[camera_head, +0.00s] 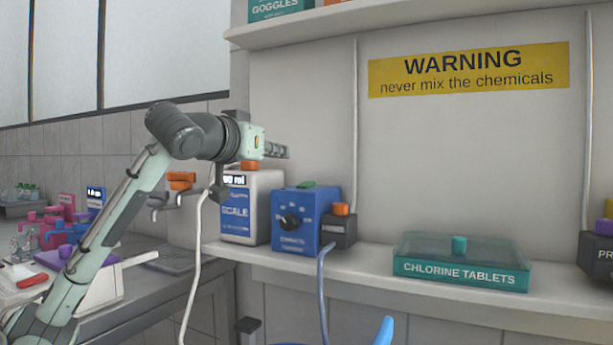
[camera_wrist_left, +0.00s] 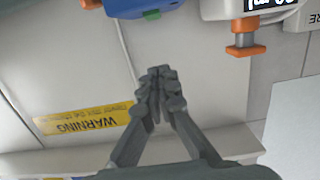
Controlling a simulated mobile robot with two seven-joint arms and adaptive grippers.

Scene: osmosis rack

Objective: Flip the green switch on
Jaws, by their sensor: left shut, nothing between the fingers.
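The green switch (camera_head: 307,184) is a small green piece on top of the blue control box (camera_head: 294,222), which has a black dial on its front. In the left wrist view, which looks upside down, the green switch (camera_wrist_left: 152,14) shows at the top edge under the blue box (camera_wrist_left: 128,8). My left gripper (camera_head: 276,150) is shut and empty. It is above and a little left of the switch, apart from it. Its closed fingertips (camera_wrist_left: 160,80) point toward the box in the wrist view. My right gripper is in neither view.
A dark block with an orange top (camera_head: 341,209) sits right of the box. A chlorine tablets case (camera_head: 460,262) is farther right.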

